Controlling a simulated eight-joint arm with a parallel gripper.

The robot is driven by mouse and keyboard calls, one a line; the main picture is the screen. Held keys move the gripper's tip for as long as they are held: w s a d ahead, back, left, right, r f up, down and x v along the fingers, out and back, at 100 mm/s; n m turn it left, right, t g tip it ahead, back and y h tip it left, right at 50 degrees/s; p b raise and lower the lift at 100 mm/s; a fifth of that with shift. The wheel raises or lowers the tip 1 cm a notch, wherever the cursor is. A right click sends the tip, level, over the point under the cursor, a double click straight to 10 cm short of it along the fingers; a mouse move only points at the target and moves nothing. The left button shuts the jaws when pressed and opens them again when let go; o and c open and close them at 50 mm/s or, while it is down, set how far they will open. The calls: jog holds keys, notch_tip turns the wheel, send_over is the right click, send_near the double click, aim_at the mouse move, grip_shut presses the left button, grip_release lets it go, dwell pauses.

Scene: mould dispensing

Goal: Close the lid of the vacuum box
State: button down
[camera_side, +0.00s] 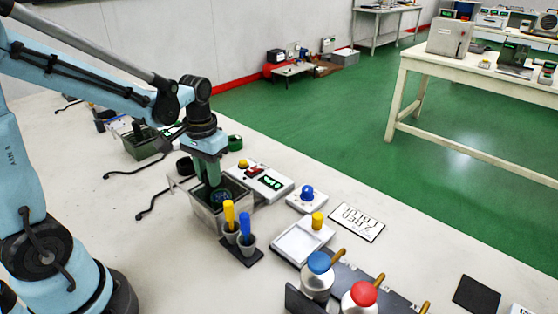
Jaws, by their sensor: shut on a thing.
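The vacuum box looks to be the grey open-topped box (208,216) on the white table, right below my gripper. Its inside looks dark, with something bluish low in it. My gripper (208,181) points down at the box's back rim, its green-tinted fingers close together. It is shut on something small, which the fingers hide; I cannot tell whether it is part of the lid. The lid cannot be made out clearly, and its angle cannot be judged.
A control unit with a green display (270,183) stands right of the box. Blue and yellow handled tools (244,226) stand in cups in front. A dark green box (143,148) sits behind left.

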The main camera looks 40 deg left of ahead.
jog(key=c, duration=0.9)
grip_release()
jog(key=shift+d, duration=0.25)
jog(key=shift+c, duration=0.2)
jog(key=shift+r, duration=0.1)
notch_tip(320, 180, up, 12)
jog(key=s+d+f+m+t, duration=0.2)
jog(key=s+d+f+t, duration=0.1)
jog(key=d+f+t, duration=0.2)
jog(key=d+t, duration=0.2)
jog(key=shift+s+d+f+m, duration=0.2)
jog(key=shift+s+d+m, duration=0.05)
jog(key=shift+d+m, duration=0.05)
